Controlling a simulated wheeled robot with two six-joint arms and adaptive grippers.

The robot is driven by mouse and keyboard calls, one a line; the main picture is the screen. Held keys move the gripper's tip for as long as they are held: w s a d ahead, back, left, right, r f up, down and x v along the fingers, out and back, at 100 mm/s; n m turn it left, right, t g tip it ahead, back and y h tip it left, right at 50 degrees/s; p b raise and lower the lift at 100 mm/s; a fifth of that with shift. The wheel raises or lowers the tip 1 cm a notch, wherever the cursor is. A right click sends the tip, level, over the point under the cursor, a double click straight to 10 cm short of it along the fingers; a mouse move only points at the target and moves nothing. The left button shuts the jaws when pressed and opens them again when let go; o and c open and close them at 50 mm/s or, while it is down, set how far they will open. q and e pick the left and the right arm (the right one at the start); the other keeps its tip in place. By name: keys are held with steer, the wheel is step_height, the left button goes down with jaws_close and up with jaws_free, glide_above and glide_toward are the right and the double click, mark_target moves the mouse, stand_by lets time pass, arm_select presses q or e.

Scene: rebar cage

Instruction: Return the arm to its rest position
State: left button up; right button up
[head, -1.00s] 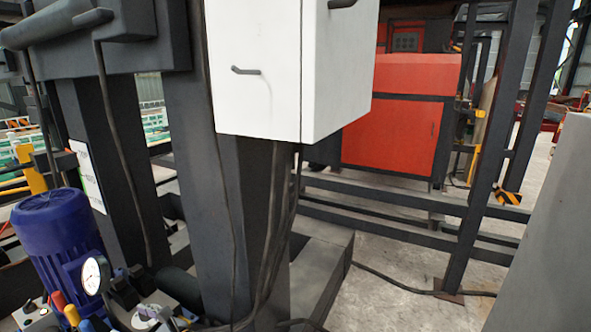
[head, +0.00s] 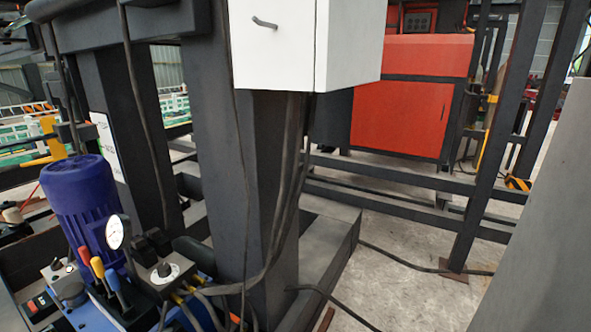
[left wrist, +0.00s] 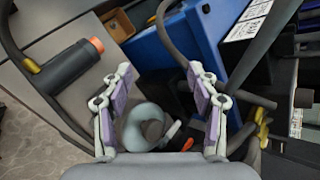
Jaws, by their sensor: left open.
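My left gripper (left wrist: 160,82) shows in the left wrist view with its two purple-padded fingers spread apart. Nothing is held between them. Behind and between the fingers is a pale round part with a grey knob (left wrist: 151,130); I cannot tell the distance to it. An orange-tipped lever (left wrist: 171,132) is close beside that part. Neither gripper shows in the head view, and my right gripper is in no frame.
In the head view, a blue motor (head: 85,208), gauge (head: 115,232) and coloured levers (head: 97,268) stand at lower left. A dark column (head: 215,140) rises beside them under a white cabinet (head: 275,45). Cables cross the floor. A grey panel (head: 545,230) borders the right.

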arm_select(q)
steer(key=s+d+f+n+g+h+b, duration=0.1)
steer(key=s+d+f+n+h+b, duration=0.1)
steer(key=s+d+f+n+h, duration=0.4)
steer(key=s+d+f+n+g+h+b, duration=0.1)
steer(key=s+d+f+n+h+b, duration=0.25)
steer(key=s+d, duration=0.45)
arm_select(e)
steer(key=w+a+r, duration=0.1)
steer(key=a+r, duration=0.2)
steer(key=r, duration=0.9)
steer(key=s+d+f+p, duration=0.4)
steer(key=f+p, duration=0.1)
steer(key=p, duration=1.3)
arm_select(q)
steer(key=s+a+f+p, duration=0.2)
steer(key=s+a+p, duration=0.1)
steer(key=s+p, duration=0.3)
steer(key=s+a+f+y+p, duration=0.1)
steer(key=s+a+f+p, duration=0.1)
steer(key=s+p, duration=0.4)
steer(key=s+f+n, duration=0.1)
steer(key=s, duration=0.3)
steer(key=shift+s+a, duration=0.15)
steer(key=shift+a, duration=0.25)
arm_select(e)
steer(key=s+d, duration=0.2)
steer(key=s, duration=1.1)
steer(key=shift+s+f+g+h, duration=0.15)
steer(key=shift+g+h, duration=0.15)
